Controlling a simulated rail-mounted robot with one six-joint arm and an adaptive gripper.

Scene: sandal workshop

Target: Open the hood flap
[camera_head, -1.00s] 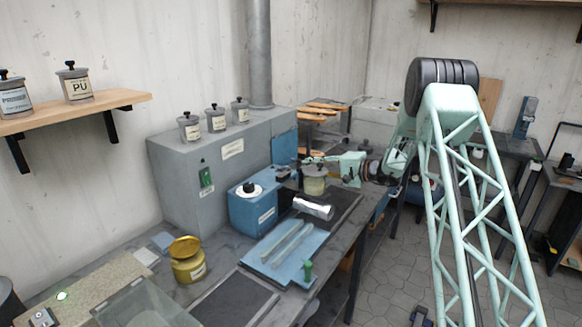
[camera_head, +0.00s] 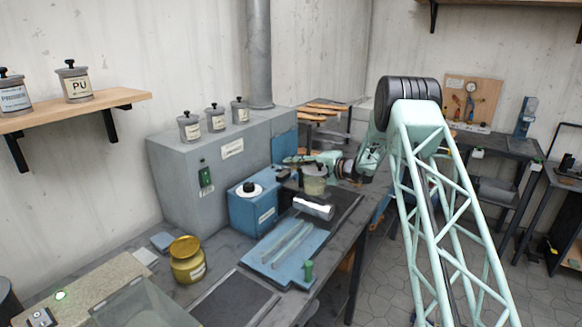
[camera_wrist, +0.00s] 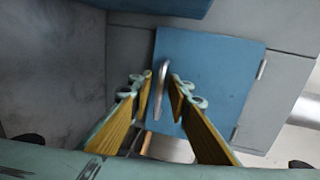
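The hood flap (camera_head: 284,147) is a blue panel on the right end of the grey hood (camera_head: 222,165). It looks closed, and it fills the upper middle of the wrist view (camera_wrist: 215,75). A pale metal bar handle (camera_wrist: 162,62) runs along the flap's left side there. My gripper (camera_wrist: 161,84) is open, its yellow-padded fingers on either side of the handle's lower end, with a gap visible on both sides. I cannot tell if the handle is fully between the fingertips in depth. In the head view my gripper (camera_head: 290,160) is in front of the flap.
A blue box (camera_head: 253,209) with a round-topped knob stands before the hood. A lidded jar (camera_head: 314,181), a shiny cylinder (camera_head: 313,207) and a blue tray (camera_head: 287,252) are on the bench close to my wrist. Several jars stand on top of the hood.

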